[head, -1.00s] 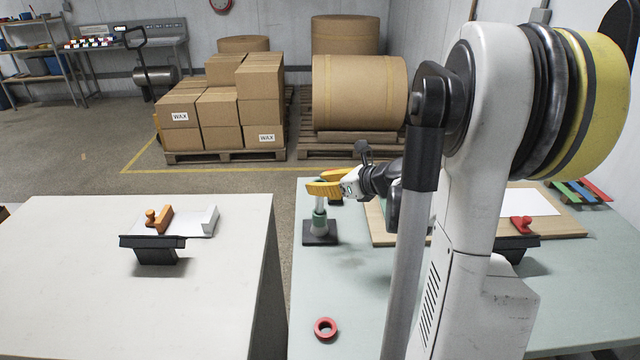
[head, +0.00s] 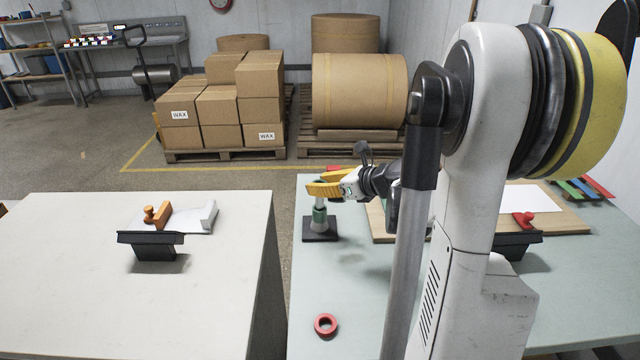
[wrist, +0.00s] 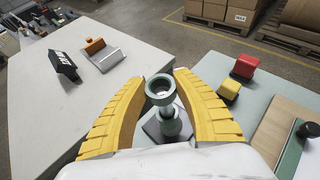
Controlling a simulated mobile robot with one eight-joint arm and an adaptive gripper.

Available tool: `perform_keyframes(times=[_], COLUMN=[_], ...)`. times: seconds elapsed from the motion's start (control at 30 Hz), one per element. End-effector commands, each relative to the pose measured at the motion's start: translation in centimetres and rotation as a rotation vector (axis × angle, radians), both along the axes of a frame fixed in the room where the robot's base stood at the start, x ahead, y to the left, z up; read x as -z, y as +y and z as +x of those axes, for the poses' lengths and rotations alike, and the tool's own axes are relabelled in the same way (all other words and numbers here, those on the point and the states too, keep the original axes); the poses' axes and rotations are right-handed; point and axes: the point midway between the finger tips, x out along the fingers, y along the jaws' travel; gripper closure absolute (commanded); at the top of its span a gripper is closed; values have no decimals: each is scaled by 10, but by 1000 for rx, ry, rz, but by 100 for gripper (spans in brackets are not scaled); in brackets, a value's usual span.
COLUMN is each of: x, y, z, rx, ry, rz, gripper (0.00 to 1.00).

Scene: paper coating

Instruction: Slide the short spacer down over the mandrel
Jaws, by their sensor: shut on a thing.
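My gripper (head: 323,187) has its two yellow fingers closed around a small grey-green ring, the short spacer (wrist: 152,88), seen between the fingertips in the wrist view. The head view hides the spacer behind the fingers. The mandrel (head: 319,201) stands upright below the fingers on a dark square base (head: 320,235). A green collar (head: 319,215) sits low around it; it also shows under the spacer in the wrist view (wrist: 171,124). The spacer appears over or around the mandrel's top; how far it is down is unclear.
A red ring (head: 326,325) lies near the front of the green table. A red block (wrist: 245,66) and a yellow block (wrist: 229,89) stand just beyond the mandrel. A wooden board (head: 560,222) lies to the right. A gap separates the white table (head: 70,270).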

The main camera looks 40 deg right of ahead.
Motion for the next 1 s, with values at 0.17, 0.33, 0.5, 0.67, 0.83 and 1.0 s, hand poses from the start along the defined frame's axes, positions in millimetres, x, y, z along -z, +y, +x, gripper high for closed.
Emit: perform_keyframes(times=[0.17,0.33,0.5,0.67,0.83,1.0], x=[5,10,14,18,22,25], y=[0,0,0,0,0,0], z=[0,0,0,0,0,0], rx=[0,0,0,0,0,0], ry=[0,0,0,0,0,0], rz=[0,0,0,0,0,0], gripper=[93,93,93,93,93,56])
